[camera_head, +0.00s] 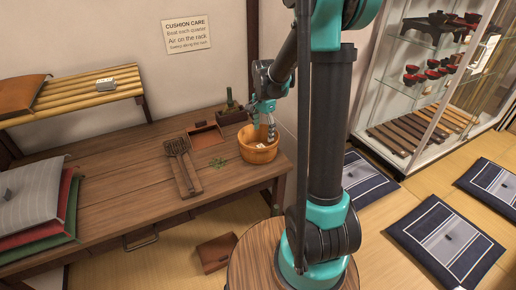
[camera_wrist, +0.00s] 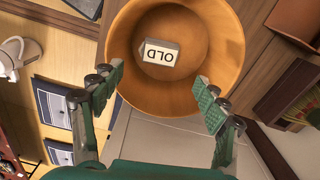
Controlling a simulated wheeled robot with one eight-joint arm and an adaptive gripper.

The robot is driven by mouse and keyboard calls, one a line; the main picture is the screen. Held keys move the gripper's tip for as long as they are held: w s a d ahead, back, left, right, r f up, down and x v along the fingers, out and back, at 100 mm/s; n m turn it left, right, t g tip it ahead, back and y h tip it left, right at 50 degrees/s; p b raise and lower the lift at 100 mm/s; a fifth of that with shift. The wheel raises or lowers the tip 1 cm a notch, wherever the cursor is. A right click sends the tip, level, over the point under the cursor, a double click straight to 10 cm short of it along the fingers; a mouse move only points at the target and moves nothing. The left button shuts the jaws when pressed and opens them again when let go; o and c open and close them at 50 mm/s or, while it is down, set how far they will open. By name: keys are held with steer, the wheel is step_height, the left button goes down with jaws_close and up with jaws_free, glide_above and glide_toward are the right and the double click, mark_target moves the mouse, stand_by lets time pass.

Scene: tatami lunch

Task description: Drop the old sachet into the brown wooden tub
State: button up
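The brown wooden tub (camera_head: 258,155) stands at the right end of the wooden table. It fills the top middle of the wrist view (camera_wrist: 222,40). The old sachet (camera_wrist: 160,52), a small pale packet labelled OLD, lies inside the tub, apart from my fingers. My gripper (camera_wrist: 158,88) is open and empty, its two fingers spread at the near side of the tub's mouth. In the head view my gripper (camera_head: 266,122) is over the tub, and the sachet there is too small to make out clearly.
Stacked cushions (camera_head: 30,200) are far left. A glass cabinet (camera_head: 410,100) stands right.

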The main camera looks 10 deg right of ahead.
steer(key=shift+r, duration=0.15)
step_height(320, 180, up, 12)
stand_by(0.7)
steer(key=s+d+f+n+t, duration=0.2)
steer(key=s+f+n, duration=0.4)
steer(key=s, duration=0.5)
steer(key=s+d+f+n+t, duration=0.1)
steer(key=s+f+n+t, duration=0.1)
steer(key=s+f+n, duration=0.4)
steer(key=s+f, duration=0.2)
steer(key=s, duration=0.3)
steer(key=shift+d+f+n, duration=0.2)
steer(key=shift+d+n, duration=0.2)
steer(key=shift+c, duration=0.2)
